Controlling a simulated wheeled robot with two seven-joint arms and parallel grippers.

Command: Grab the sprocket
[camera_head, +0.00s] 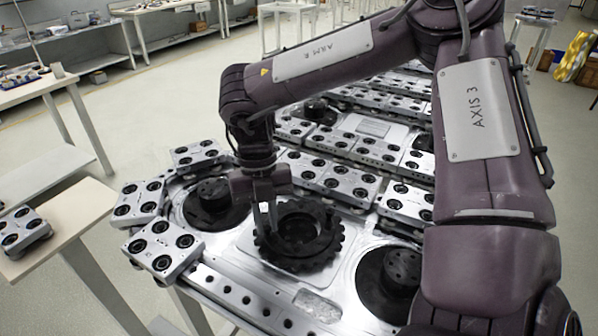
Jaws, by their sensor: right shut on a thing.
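The sprocket (322,249) is a black toothed ring with a round hole. It sits at the pale square plate in the middle of the ring track table (232,285); I cannot tell whether it touches the plate. My right gripper (266,219) points down at the sprocket's left rim and is shut on it. The finger hides part of that rim. My left gripper is not in view.
Black round hubs stand left (213,201) and right (389,279) of the sprocket. Silver blocks with black round holes (164,248) line the track's left edge and cover the table behind. Side tables (62,222) stand at left. My right arm covers the right side.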

